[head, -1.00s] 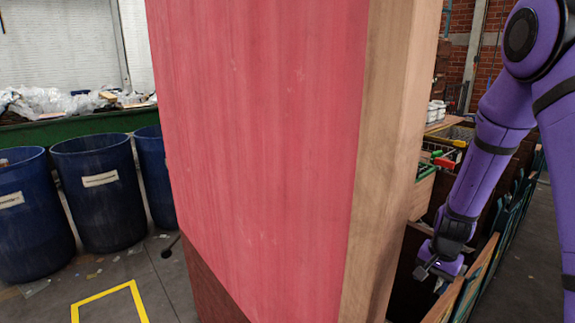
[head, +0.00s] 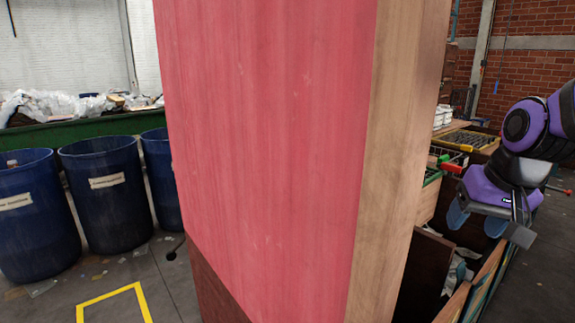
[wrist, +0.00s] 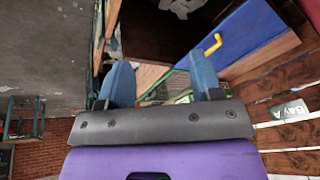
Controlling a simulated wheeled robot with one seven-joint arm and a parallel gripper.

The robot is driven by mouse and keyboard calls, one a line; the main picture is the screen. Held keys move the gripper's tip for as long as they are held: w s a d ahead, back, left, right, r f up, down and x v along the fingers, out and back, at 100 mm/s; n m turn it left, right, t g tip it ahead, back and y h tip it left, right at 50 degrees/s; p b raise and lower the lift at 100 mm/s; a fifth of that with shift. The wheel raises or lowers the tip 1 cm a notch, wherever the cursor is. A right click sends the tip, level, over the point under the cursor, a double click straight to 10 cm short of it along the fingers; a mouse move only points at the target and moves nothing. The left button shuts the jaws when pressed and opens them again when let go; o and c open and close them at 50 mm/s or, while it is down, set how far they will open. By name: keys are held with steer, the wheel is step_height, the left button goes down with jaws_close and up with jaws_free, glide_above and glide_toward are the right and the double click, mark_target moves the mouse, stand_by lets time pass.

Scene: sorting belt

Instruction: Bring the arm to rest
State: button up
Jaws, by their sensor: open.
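My gripper (head: 482,214) is at the right of the head view, at the end of my purple arm, which is folded up there. Its blue fingers point down and to the left, above wooden crates. In the wrist view my gripper (wrist: 160,82) has its two blue fingers apart with nothing held between them. Part of my arm is cut off by the right edge of the head view.
A large pink wooden panel (head: 270,130) with a bare wood edge fills the middle and hides much behind it. Blue barrels (head: 108,190) stand at left before a green-sided belt (head: 85,128) with rubbish. Crates (head: 485,275) lie below my gripper.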

steer(key=s+r+n+t, duration=0.1)
steer(key=s+r, duration=0.4)
steer(key=s, duration=0.6)
steer(key=shift+s+a+r+n+h, duration=0.3)
steer(key=shift+s+a+n+h, duration=0.1)
steer(key=shift+n, duration=0.4)
